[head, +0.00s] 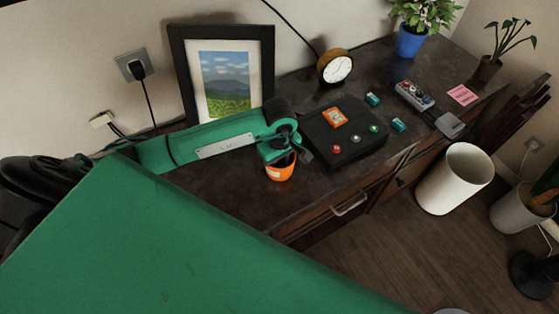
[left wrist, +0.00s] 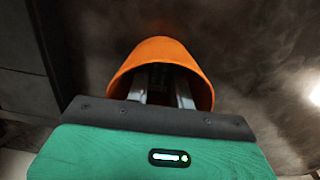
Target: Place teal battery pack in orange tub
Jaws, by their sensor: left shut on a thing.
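The orange tub (head: 279,172) stands on the dark cabinet top near its front edge, and in the left wrist view (left wrist: 150,48) its open mouth faces the camera. My left gripper (left wrist: 160,88) has its fingers inside the mouth of the tub. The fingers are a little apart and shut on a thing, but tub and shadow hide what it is. Two small teal blocks lie on the cabinet top, one behind (head: 372,99) and one in front (head: 398,125), to the right of the black box. My right gripper is not in view.
The black box (head: 362,151) with an orange piece and coloured buttons is right of the tub. A picture frame (head: 179,68), a clock (head: 335,67), a grey device (head: 413,95) and a blue-potted plant (head: 410,40) stand behind. A white bin (head: 448,186) is on the floor.

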